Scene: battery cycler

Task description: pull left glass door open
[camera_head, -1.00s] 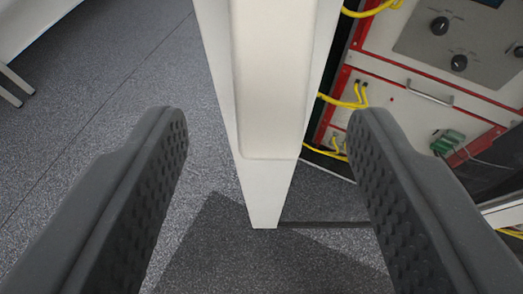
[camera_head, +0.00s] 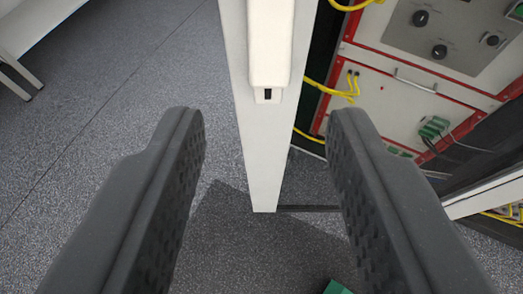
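The edge of a white door frame (camera_head: 262,150) runs down the middle of the camera view and ends just above the floor. A raised white handle (camera_head: 270,45) with a small dark slot at its lower end sits on its upper part. My gripper (camera_head: 268,125) is open, with one dark ribbed finger to the left of the white frame and one to the right. Nothing is held, and I cannot tell how far the fingers are from the frame in depth. Glass itself is hard to make out.
Right of the frame is a cabinet with red-edged equipment panels (camera_head: 400,90), knobs and yellow cables (camera_head: 335,88). A second white frame (camera_head: 485,195) is at the right edge. A white table (camera_head: 45,30) is at the upper left. A green object (camera_head: 337,287) shows at the bottom. Grey floor (camera_head: 130,110) is clear on the left.

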